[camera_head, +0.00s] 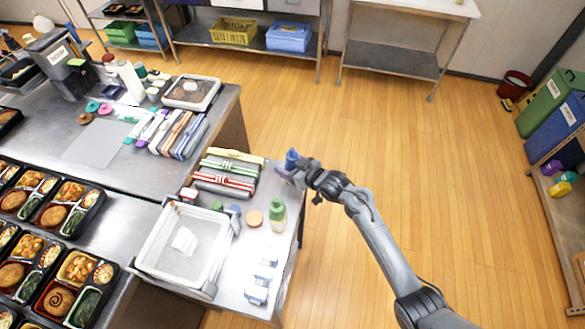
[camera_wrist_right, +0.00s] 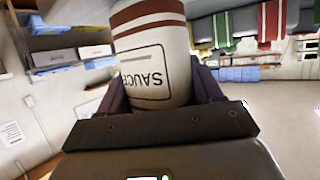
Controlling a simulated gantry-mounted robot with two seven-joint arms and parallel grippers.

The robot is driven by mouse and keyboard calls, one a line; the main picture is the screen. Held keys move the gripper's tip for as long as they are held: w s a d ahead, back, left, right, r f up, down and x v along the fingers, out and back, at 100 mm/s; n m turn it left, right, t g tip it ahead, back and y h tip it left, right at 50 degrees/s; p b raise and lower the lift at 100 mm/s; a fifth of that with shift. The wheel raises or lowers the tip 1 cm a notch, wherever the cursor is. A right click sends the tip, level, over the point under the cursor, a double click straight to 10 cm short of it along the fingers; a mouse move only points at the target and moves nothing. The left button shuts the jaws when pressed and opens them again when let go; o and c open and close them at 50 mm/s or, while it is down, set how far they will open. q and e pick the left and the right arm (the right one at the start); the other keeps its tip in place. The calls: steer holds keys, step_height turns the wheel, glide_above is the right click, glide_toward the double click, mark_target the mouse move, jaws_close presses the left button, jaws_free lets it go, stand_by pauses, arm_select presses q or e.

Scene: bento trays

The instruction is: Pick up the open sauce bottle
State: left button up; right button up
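My right gripper (camera_head: 287,172) is at the right edge of the small side table in the head view. In the right wrist view, its dark fingers stand on both sides of a pale sauce bottle (camera_wrist_right: 152,50) and look closed on it. The bottle has red-brown bands and a white label reading SAUCE, upside down in the picture. Its top end is outside the wrist view, so I cannot see whether it is open. A blue shape (camera_head: 291,158) shows at the gripper in the head view; I cannot tell whether it belongs to the bottle. My left gripper is not in view.
A green bottle (camera_head: 278,215) and a tan round lid (camera_head: 254,218) stand on the side table. A clear bin (camera_head: 150,245) is at its left. Bento trays (camera_head: 75,215) fill the left counter. Open floor lies right.

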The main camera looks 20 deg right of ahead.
mark_target(289, 157)
steer(key=shift+r, duration=0.15)
steer(key=shift+r, duration=0.6)
step_height(289, 157, up, 3)
steer(key=shift+f+p, duration=0.15)
steer(key=shift+p, duration=0.2)
steer(key=s+d+r+p, duration=0.2)
steer(key=s+d+r, duration=0.5)
steer(key=d, duration=0.2)
steer(key=shift+d+f, duration=0.1)
steer(key=shift+o, duration=0.4)
